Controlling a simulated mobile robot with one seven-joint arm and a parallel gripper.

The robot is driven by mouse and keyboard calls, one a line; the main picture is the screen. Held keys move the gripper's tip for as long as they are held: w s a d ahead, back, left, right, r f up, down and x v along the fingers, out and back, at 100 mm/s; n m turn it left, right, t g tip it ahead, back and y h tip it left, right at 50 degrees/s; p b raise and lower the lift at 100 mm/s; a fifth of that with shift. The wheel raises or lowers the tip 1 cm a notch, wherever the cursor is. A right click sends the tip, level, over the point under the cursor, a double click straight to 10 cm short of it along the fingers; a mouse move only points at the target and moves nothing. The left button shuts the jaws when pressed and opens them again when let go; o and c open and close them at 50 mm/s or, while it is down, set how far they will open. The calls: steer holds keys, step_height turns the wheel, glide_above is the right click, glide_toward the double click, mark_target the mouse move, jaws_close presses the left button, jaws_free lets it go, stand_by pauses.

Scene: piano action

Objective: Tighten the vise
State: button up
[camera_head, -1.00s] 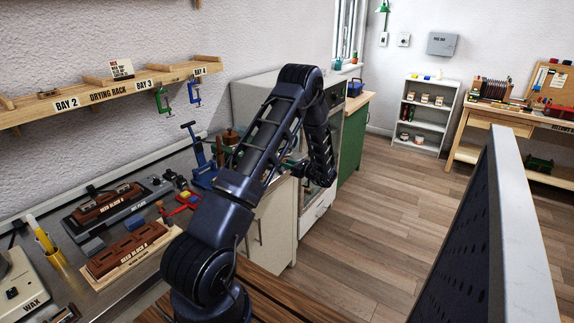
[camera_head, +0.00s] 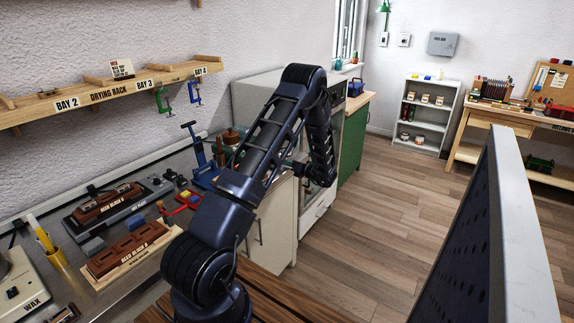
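A blue tool (camera_head: 204,168) with a tall T-shaped handle stands on the metal bench, left of my arm; it looks like the vise. Its right part is close to my arm link in the picture, and its jaws are too small to make out. My gripper (camera_head: 295,168) is at the end of the arm, right of the blue tool and in front of the oven-like cabinet. The forearm partly hides it. Its fingers are too small and dark to tell open from shut.
The drying rack (camera_head: 110,93) is on the wall above. A grey panel (camera_head: 520,230) stands at the right. The wooden floor (camera_head: 380,220) between is clear.

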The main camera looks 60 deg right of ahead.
steer(key=o, duration=0.7)
steer(key=shift+s, duration=0.15)
steer(key=s, duration=1)
steer(key=shift+s, duration=0.3)
